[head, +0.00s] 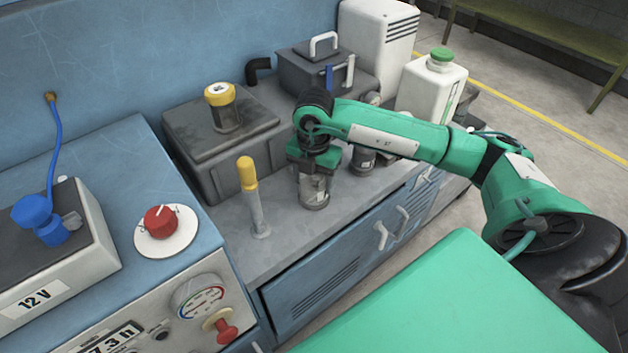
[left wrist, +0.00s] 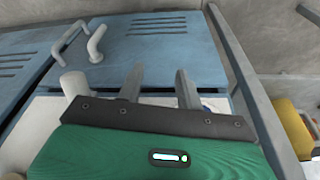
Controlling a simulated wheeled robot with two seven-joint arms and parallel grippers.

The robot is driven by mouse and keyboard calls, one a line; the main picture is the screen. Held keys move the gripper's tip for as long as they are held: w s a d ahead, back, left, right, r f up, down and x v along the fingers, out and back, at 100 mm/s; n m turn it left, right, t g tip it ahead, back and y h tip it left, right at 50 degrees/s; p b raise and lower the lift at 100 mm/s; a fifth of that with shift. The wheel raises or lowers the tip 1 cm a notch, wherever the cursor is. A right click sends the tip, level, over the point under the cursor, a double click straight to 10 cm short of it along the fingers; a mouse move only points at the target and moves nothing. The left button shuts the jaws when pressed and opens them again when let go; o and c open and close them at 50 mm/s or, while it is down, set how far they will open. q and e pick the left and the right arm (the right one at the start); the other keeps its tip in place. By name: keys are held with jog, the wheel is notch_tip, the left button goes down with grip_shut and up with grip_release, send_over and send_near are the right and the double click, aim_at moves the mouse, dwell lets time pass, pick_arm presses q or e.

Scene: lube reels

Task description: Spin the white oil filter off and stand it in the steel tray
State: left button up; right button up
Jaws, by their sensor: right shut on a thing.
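My right gripper (head: 314,158) points down over the counter in the head view. It is shut on a pale grey cylinder with a label, which seems to be the white oil filter (head: 315,191). The filter is upright, and its top is hidden by the gripper. I cannot tell whether its base touches the counter. My left gripper (left wrist: 160,72) shows in the left wrist view with its two fingers apart and nothing between them. It faces blue cabinet doors. I cannot make out the steel tray in either view.
A yellow-handled tool (head: 250,190) stands left of the filter. A grey block (head: 205,140) bears a yellow-capped jar (head: 221,105). Another dark cylinder (head: 363,162) stands close behind my right gripper. A green-capped white jug (head: 430,90) is at the right. The counter's front edge is clear.

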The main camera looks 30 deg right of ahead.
jog(key=shift+f, duration=0.1)
jog(key=shift+f+n+b, duration=0.1)
jog(key=shift+n+b, duration=0.4)
jog(key=shift+n, duration=0.5)
jog(key=n+b, duration=0.1)
jog(key=n, duration=0.2)
jog(key=shift+f+n+b, duration=0.1)
jog(key=shift+n+b, duration=0.45)
jog(key=shift+n, duration=0.65)
jog(key=shift+s+n+b, duration=0.1)
jog(key=shift+n+b, duration=0.35)
jog(key=shift+n, duration=1.05)
